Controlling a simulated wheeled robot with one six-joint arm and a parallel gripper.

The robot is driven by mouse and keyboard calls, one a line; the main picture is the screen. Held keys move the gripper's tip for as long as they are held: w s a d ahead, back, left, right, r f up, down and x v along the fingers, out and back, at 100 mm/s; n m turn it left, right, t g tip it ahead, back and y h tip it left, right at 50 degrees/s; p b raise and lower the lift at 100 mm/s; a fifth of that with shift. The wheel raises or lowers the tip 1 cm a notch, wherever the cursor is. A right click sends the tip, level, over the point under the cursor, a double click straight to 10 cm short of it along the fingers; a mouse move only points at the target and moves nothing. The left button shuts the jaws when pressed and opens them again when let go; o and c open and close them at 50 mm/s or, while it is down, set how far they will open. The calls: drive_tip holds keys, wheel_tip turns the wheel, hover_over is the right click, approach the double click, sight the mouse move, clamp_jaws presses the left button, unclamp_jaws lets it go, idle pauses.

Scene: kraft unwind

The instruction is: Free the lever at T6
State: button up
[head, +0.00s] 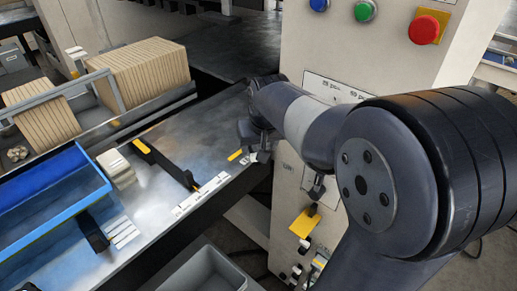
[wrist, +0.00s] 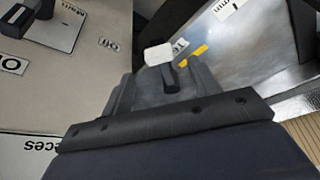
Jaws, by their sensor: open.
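In the wrist view, a lever with a white block-shaped end (wrist: 158,54) and a dark stem stands between the fingers of my gripper (wrist: 163,82). The fingers are apart, and I cannot tell whether either touches the stem. A white label, partly hidden and seemingly reading T6 (wrist: 181,47), lies just beyond the white end, with a yellow mark (wrist: 194,55) beside it. In the head view, my gripper (head: 254,146) is low at the bench's right end, by the cabinet. The lever is not clear there; the yellow mark (head: 234,155) shows left of the gripper.
The cabinet (head: 310,55) with buttons stands close to the gripper. A yellow plate (head: 304,222) juts from it. A grey bin (head: 210,272) is below.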

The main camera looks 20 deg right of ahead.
sight(253, 148)
drive_tip(key=shift+x, duration=2.05)
clamp_jaws()
